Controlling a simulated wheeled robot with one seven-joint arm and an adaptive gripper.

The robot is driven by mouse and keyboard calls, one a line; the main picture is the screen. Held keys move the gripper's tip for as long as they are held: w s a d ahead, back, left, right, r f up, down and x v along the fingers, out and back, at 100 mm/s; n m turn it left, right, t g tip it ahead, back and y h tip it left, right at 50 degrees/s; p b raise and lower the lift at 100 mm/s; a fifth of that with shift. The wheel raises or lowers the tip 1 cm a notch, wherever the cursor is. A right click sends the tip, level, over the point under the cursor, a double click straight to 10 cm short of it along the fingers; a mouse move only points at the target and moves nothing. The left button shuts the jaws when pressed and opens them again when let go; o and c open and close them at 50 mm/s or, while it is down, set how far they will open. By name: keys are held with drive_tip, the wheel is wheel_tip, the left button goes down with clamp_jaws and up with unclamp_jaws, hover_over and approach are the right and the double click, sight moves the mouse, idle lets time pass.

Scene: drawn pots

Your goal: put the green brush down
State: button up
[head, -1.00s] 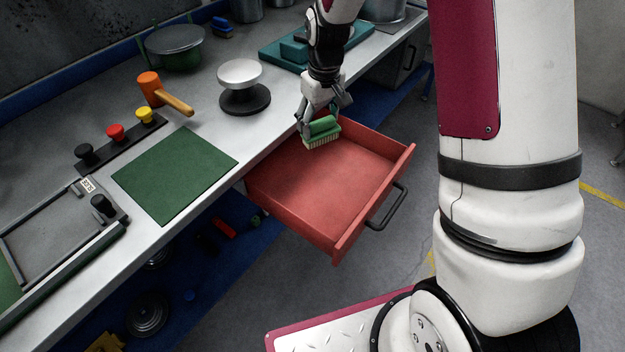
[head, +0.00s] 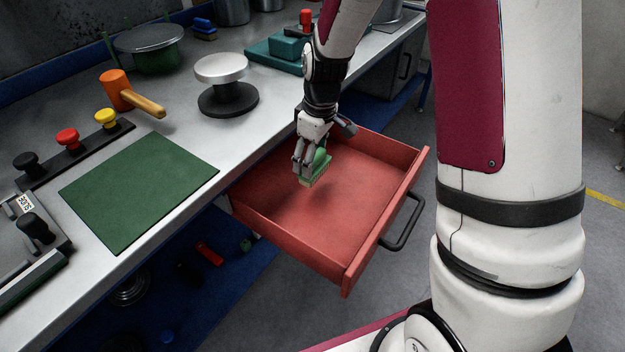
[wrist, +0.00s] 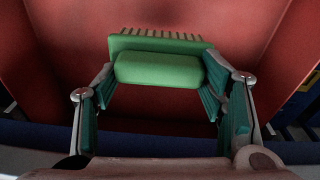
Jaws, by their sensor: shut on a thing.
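The green brush (head: 318,168) has a rounded green grip and pale bristles. It is above the floor of the open red drawer (head: 335,215), near the drawer's back left; a gap below it is hard to judge. My gripper (head: 308,165) is shut on the brush from above. In the wrist view my gripper (wrist: 160,85) has a finger at each end of the brush (wrist: 158,68). The bristles point away from my wrist, towards the red drawer floor (wrist: 75,35).
The drawer looks otherwise empty, with a black handle (head: 405,222) on its front. On the bench stand a green mat (head: 140,190), an orange mallet (head: 118,88), a round-topped press (head: 225,85) and a teal block (head: 288,48).

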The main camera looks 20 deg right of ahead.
drive_tip(key=shift+f+b, duration=0.35)
drive_tip(key=shift+f, duration=2.65)
drive_tip(key=shift+f, duration=0.2)
drive_tip(key=o, duration=1.6)
drive_tip(key=shift+c, duration=0.2)
drive_tip(key=shift+r, duration=0.15)
